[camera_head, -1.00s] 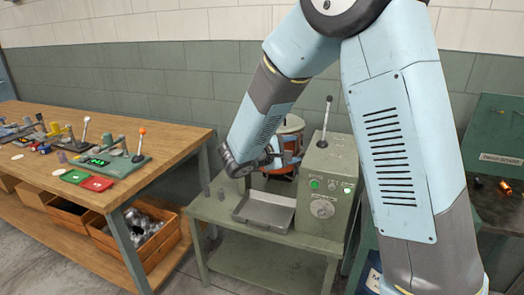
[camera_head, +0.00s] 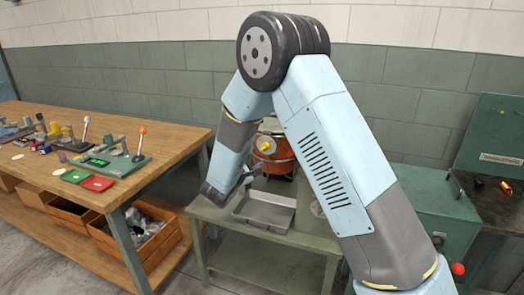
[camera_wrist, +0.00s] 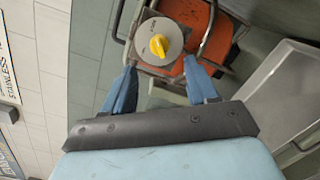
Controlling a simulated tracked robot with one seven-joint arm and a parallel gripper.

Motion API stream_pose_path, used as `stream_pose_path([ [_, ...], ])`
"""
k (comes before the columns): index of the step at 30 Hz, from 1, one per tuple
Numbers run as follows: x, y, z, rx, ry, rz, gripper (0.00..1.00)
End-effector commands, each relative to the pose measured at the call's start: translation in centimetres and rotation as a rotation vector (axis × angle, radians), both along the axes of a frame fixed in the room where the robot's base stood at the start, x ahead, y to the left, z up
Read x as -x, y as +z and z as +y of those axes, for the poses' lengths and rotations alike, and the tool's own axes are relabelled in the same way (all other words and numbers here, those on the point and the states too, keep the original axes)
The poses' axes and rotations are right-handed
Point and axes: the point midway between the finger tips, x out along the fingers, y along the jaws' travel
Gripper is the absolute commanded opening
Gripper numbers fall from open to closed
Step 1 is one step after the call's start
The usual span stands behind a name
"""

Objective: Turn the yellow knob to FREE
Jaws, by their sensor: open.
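The yellow knob (camera_wrist: 159,45) sits on a round grey dial plate (camera_wrist: 172,31) in the wrist view, with small lettering I cannot read around it. It also shows in the head view (camera_head: 265,145) on the front of the orange drum-shaped coiler (camera_head: 285,160). My gripper (camera_wrist: 162,72) is open and empty, its two blue fingers apart, pointing toward the dial. The knob appears just beyond the fingertips, roughly between their lines, and nothing shows touching it. In the head view my gripper (camera_head: 252,176) is in front of and slightly below the knob.
A metal tray (camera_head: 264,211) lies on the green stand below; it also shows at the right of the wrist view (camera_wrist: 290,105). A wooden workbench (camera_head: 150,125) with tools stands at left. My arm hides most of the control box right of the coiler.

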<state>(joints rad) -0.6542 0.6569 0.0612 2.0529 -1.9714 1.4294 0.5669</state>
Motion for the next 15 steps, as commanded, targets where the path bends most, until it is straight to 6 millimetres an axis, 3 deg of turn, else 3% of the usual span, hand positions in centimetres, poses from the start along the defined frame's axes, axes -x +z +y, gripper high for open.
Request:
stream_pose_path([
  [9, -4.9, 0.0, -2.5, 0.0, -0.003, -0.001, 0.58],
  [15, -6.6, 0.0, -3.3, -0.001, -0.003, 0.0, 0.58],
])
